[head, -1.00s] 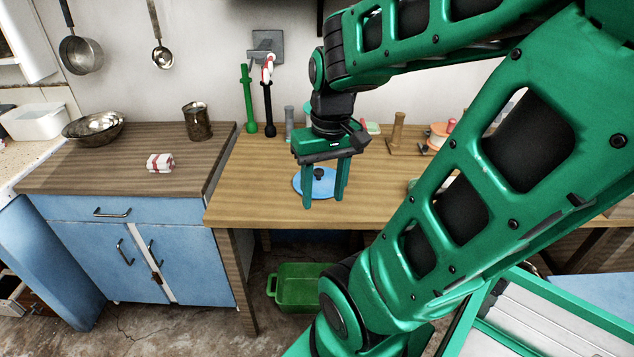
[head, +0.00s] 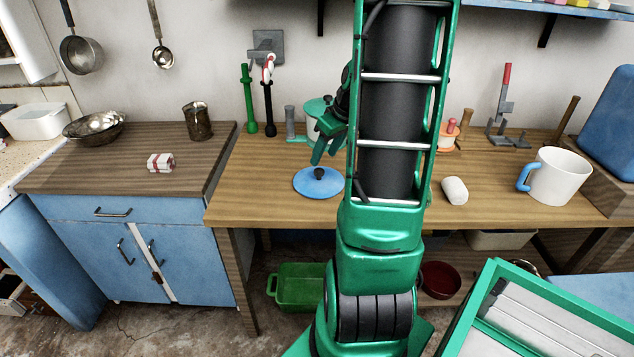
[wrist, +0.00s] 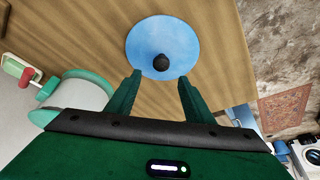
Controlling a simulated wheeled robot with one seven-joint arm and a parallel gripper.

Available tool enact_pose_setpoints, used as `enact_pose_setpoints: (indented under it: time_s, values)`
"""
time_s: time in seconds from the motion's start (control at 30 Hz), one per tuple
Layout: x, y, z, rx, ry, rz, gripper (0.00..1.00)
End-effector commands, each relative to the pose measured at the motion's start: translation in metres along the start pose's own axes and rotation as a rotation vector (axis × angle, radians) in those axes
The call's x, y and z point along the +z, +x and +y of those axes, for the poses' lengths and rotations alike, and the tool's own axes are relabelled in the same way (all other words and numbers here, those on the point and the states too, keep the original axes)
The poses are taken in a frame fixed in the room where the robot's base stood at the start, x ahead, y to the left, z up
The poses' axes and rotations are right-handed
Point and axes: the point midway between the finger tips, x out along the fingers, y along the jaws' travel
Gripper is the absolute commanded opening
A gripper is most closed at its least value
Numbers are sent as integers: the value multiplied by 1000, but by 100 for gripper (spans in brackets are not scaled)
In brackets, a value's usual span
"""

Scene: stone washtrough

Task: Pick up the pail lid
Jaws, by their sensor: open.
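The pail lid, a flat blue disc with a dark round knob, lies on the wooden worktop near its front edge in the head view (head: 312,184). It also shows in the wrist view (wrist: 182,38), just beyond the fingertips. My gripper (head: 318,155) is behind and above the lid in the head view, tilted, and partly hidden by my arm. In the wrist view my gripper (wrist: 158,76) is open and empty. The knob lies a little ahead of the gap between the fingers, apart from both.
A white mug with a blue handle (head: 560,176) and a white lump (head: 454,190) stand to the right. Green and black upright tools (head: 248,100) stand by the wall on the left. A green tub (head: 298,287) is below the worktop. The worktop left of the lid is clear.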

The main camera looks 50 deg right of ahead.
Motion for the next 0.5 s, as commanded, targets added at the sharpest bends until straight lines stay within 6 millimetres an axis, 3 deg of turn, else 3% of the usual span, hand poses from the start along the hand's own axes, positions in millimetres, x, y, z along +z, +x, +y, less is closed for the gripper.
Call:
enact_pose_setpoints:
  time_s: [0.27,0.5]
  values:
    - [3,20,-1,-2,1,-4,48]
    - [7,53,-1,-2,1,-4,48]
